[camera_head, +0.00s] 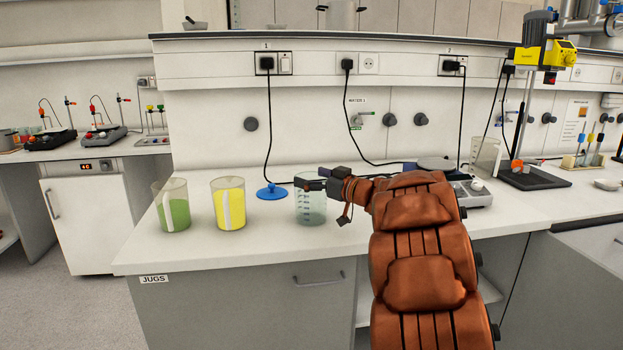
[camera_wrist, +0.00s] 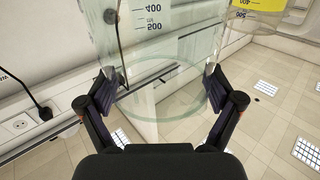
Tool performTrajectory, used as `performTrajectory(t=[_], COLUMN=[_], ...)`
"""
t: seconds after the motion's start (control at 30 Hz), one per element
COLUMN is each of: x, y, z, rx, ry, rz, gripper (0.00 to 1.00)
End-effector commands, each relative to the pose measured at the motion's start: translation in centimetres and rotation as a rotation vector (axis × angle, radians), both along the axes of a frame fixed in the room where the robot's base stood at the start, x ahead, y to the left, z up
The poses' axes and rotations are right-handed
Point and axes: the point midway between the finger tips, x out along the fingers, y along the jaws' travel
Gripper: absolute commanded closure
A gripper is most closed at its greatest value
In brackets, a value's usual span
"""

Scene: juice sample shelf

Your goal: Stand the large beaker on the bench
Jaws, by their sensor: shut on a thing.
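The large beaker (camera_head: 312,208) is clear glass with printed graduations and looks upright over the bench (camera_head: 250,250), right of the jugs. My gripper (camera_head: 318,184) is at its upper part, coming from the right. In the wrist view, my gripper (camera_wrist: 162,92) has a finger on each side of the beaker (camera_wrist: 150,45), shut on it near its round rim. The marks 400 and 500 show on its wall. I cannot tell whether the beaker's base touches the bench or hangs slightly above it.
A green-filled jug (camera_head: 174,207) and a yellow-filled jug (camera_head: 229,205) stand left of the beaker. A balance-like device (camera_head: 472,193) is to the right. Black cords hang behind. The bench front near the beaker is clear.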

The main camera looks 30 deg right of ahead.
Motion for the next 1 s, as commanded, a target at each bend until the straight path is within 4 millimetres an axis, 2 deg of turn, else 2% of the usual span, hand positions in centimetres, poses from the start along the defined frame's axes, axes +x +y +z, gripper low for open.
performTrajectory(t=[0.1, 0.13, 0.2, 0.63, 0.77, 1.0], x=[0.0, 0.0, 0.0, -0.2, -1.8, -6.3], y=[0.0, 0.0, 0.0, -0.1, -0.7, -2.1], z=[-0.2, -0.3, -0.3, 0.1, 0.1, 0.1], rx=[0.001, 0.0, 0.0, 0.0, -0.002, 0.0], ry=[0.0, 0.0, 0.0, 0.001, 0.002, 0.002], rz=[0.0, 0.0, 0.0, -0.001, -0.004, -0.006], gripper=[0.7, 0.07, 0.0, 0.0, 0.0, 0.0])
